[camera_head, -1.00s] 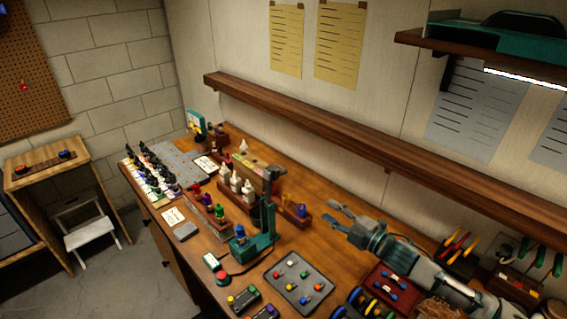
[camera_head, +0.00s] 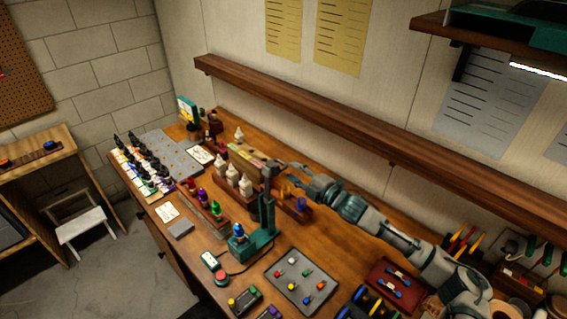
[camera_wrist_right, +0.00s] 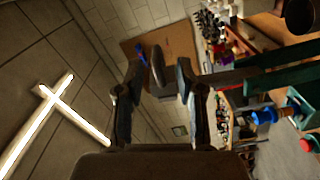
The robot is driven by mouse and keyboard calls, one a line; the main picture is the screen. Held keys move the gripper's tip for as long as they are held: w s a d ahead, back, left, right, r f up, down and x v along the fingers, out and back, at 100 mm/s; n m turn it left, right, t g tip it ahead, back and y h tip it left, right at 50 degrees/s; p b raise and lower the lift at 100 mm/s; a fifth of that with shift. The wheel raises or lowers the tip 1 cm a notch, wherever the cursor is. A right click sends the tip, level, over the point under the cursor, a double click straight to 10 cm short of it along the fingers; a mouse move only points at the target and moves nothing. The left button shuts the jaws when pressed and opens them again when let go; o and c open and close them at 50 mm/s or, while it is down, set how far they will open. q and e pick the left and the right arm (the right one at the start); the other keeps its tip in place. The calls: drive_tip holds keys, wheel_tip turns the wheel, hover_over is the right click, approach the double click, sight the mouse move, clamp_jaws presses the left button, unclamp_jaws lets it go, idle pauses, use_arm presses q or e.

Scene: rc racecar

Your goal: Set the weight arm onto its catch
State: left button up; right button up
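A teal stand (camera_head: 250,243) with a tall upright post stands on the wooden bench, with a blue-topped part at its base. A dark block, which looks like the weight arm's end (camera_head: 269,171), shows at the post's top. My right gripper (camera_head: 283,168) reaches in from the right, its fingertips beside that block. In the right wrist view, the gripper (camera_wrist_right: 158,90) has its fingers apart, with a grey rounded plate (camera_wrist_right: 157,64) between them. A dark bar (camera_wrist_right: 232,77) runs from the right finger towards the teal post. Contact is unclear, and I cannot make out the catch. My left gripper is not in view.
A grey tray with coloured knobs (camera_head: 301,283) lies in front of the stand. White bottles (camera_head: 233,174) stand behind it, and small coloured bottles (camera_head: 201,195) are to its left. A long wooden shelf (camera_head: 330,125) runs along the wall above my right arm.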

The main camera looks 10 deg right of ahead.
sight(284, 164)
drive_tip(key=x, duration=0.4)
drive_tip(key=shift+a+r, duration=0.25)
drive_tip(key=shift+w+a, duration=0.1)
drive_tip(key=shift+w, duration=0.2)
drive_tip(key=shift+w+d+f, duration=0.2)
drive_tip(key=shift+w, duration=0.15)
drive_tip(key=shift+s+a+r, duration=0.1)
drive_tip(key=shift+s+a, duration=0.05)
drive_tip(key=shift+a, duration=0.05)
clamp_jaws()
